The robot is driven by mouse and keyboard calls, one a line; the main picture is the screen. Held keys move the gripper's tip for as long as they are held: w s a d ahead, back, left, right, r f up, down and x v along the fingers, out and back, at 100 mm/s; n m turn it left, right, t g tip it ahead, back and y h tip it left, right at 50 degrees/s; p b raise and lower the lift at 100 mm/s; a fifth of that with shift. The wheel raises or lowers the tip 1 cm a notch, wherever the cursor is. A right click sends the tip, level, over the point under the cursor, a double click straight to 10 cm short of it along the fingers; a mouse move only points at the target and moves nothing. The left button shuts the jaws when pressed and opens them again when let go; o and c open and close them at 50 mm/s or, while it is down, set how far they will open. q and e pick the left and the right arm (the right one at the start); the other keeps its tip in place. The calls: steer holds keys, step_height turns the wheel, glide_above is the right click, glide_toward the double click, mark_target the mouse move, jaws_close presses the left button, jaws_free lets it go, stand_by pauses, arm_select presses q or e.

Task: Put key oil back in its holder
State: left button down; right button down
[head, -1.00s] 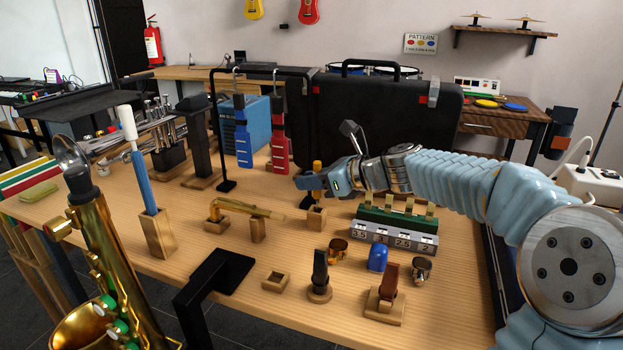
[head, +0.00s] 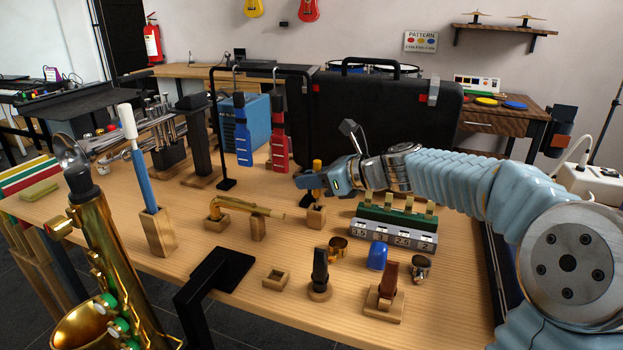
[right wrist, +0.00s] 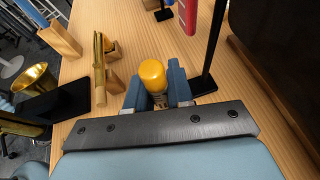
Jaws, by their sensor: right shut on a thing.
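The key oil is a small bottle with a yellow cap (head: 317,165); in the right wrist view the cap (right wrist: 153,74) stands up between the fingers. My right gripper (head: 312,182) is shut on the bottle and holds it upright. A small wooden holder block (head: 316,217) is directly below the gripper in the head view. The fingers hide most of the bottle, so I cannot tell whether its base is inside the block or just above it. My left gripper is not in view.
A brass neck piece (head: 245,208) on wooden supports is left of the gripper. A green-and-grey rack (head: 397,228) is at the right. A small empty wooden square tray (head: 276,279) and mouthpieces are in front. A black stand post (head: 215,140) is behind. A saxophone (head: 110,255) fills the front left.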

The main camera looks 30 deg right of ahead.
mark_target(320, 194)
steer(key=shift+f+b, duration=1.5)
steer(key=shift+f, duration=0.5)
stand_by(0.4)
stand_by(0.4)
steer(key=c, duration=0.9)
jaws_free()
steer(key=shift+r, duration=0.1)
steer(key=v, duration=1.3)
steer(key=shift+s+d, duration=0.25)
steer(key=shift+s, duration=0.05)
